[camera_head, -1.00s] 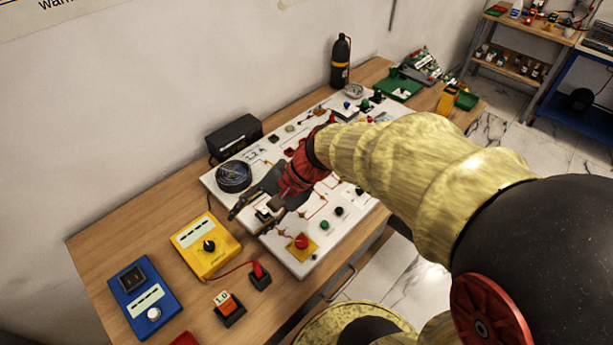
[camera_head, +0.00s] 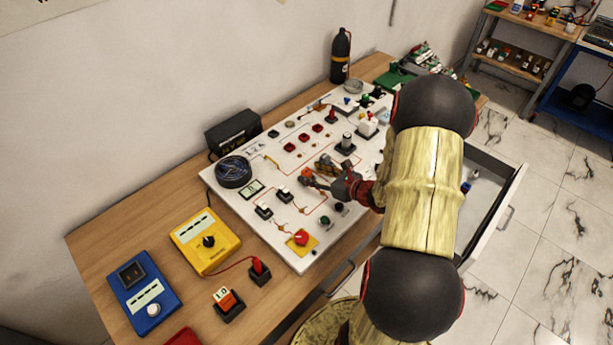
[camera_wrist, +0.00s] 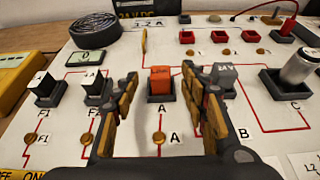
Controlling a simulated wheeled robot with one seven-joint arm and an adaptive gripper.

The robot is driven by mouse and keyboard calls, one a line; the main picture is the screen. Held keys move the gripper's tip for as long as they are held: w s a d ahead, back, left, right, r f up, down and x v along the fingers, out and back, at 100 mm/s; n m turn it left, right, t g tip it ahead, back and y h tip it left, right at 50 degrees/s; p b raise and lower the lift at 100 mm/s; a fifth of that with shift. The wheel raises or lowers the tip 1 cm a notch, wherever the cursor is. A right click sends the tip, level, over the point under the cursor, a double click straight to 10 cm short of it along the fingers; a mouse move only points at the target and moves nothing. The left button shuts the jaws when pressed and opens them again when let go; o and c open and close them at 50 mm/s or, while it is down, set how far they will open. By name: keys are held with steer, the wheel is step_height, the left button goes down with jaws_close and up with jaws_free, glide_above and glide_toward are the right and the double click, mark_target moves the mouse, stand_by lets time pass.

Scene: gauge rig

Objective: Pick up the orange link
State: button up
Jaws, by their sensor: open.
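The orange link (camera_wrist: 160,80) stands upright in a dark socket at the spot marked A in the wrist view. In the head view the link (camera_head: 306,173) shows small, just left of my fingertips. My gripper (camera_wrist: 163,74) is open, with one finger on each side of the link's line in the wrist view. The link shows between the fingertips, and nothing appears held. I cannot tell whether the fingers are level with the link or still short of it. In the head view my gripper (camera_head: 319,174) is low over the white board.
The white board (camera_head: 285,236) carries white-topped links (camera_wrist: 42,86) on the left, a grey link (camera_wrist: 223,76) in socket B and a silver cylinder (camera_wrist: 298,66) in socket C, close right of my fingers. An open drawer (camera_head: 497,180) juts out below the table at right.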

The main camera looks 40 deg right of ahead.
mark_target(305, 169)
steer(key=x, duration=0.3)
steer(key=b+x, duration=0.1)
steer(key=x, duration=0.1)
steer(key=shift+w+r, duration=0.2)
steer(key=shift+w, duration=0.15)
steer(key=c, duration=0.3)
steer(key=c, duration=0.8)
jaws_close()
steer(key=shift+r, duration=0.15)
